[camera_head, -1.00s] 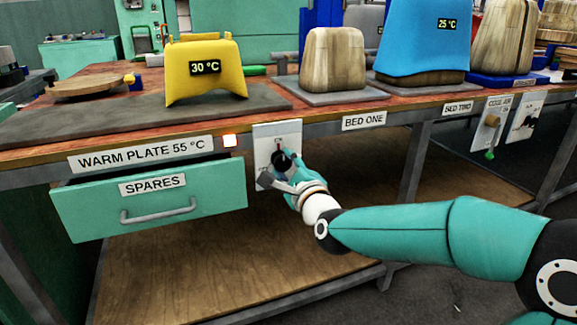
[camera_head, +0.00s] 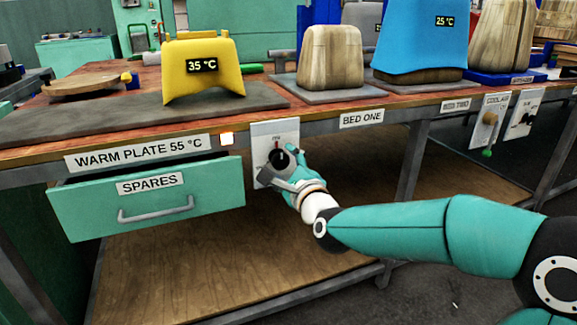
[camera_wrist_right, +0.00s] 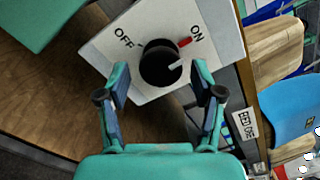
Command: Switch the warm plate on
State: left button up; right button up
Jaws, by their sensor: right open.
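The warm plate (camera_head: 60,125) is a dark grey slab on the bench, with a label on the edge below it reading 55 °C. The switch is a black round knob (camera_head: 281,159) on a white panel. In the wrist view the knob (camera_wrist_right: 160,62) shows a white pointer on the side toward ON, close to a red mark; OFF is on the other side. My right gripper (camera_head: 278,176) is open in front of the knob. Its fingers (camera_wrist_right: 160,82) stand on either side, apart from it. My left gripper is not in view.
A yellow form (camera_head: 203,85) on the warm plate reads 35 °C. The SPARES drawer (camera_head: 150,197) is left of the switch. A wooden block (camera_head: 330,57) and a blue form (camera_head: 420,40) stand further right. The lower shelf (camera_head: 220,260) is bare.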

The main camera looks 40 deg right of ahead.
jog(key=v, duration=1.2)
jog(key=shift+d+f, duration=0.1)
